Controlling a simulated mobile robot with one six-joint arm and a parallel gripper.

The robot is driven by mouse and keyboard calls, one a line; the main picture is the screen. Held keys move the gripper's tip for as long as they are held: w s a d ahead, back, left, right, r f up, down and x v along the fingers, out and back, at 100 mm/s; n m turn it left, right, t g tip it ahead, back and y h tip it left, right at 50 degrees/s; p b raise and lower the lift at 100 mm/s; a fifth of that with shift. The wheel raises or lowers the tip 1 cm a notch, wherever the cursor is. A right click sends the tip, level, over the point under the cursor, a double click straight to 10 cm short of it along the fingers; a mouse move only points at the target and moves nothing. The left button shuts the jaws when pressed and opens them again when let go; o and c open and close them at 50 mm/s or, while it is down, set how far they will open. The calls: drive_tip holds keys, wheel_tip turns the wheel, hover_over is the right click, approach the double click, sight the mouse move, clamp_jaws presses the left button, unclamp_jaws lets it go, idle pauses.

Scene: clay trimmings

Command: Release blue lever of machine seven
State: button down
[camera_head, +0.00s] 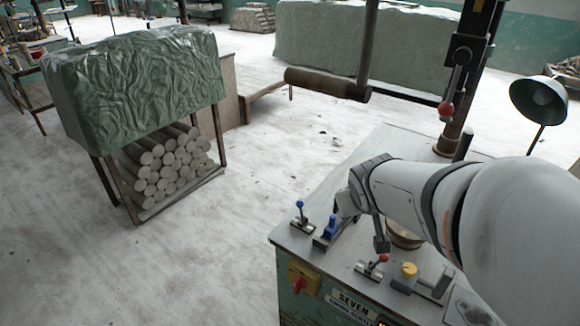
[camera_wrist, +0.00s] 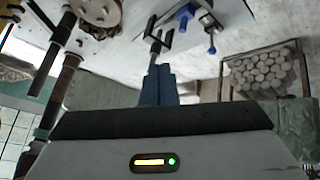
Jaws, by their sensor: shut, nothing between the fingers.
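Machine seven (camera_head: 335,262) is a bench with a grey top and a "SEVEN" label on its front. A lever with a blue ball knob (camera_head: 300,204) stands upright at its left corner. Beside it is a second blue-handled control (camera_head: 331,226). In the wrist view the blue knob (camera_wrist: 211,50) and the other blue handle (camera_wrist: 185,12) lie up and right of the fingertips. My gripper (camera_head: 345,207) is close to the second blue control in the head view; contact cannot be told. Its fingers (camera_wrist: 158,72) are shut and empty. My wrist partly hides the bench top.
A red-knobbed lever (camera_head: 376,263) and a yellow knob (camera_head: 408,270) are near the bench's front edge. A red rotary switch (camera_head: 299,283) is on the front panel. A lamp (camera_head: 540,101) stands at right. A rack of clay logs (camera_head: 170,165) stands left, with open floor between.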

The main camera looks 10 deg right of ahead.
drive_tip(key=w+d+f+n+t+b, duration=0.1)
drive_tip(key=w+d+f+t+b, duration=0.1)
drive_tip(key=w+d+f, duration=0.3)
drive_tip(key=n+t+y+b, duration=0.35)
drive_tip(key=n+y, duration=0.25)
drive_tip(key=y, duration=0.5)
approach(302, 205)
drive_tip(key=shift+g, duration=0.35)
drive_tip(key=x, duration=0.7)
drive_tip(key=shift+w+d+r+b, duration=0.1)
drive_tip(key=shift+r+b, duration=0.15)
drive_tip(key=shift+b, duration=0.05)
drive_tip(key=shift+d+h, duration=0.1)
drive_tip(key=shift+h, duration=0.3)
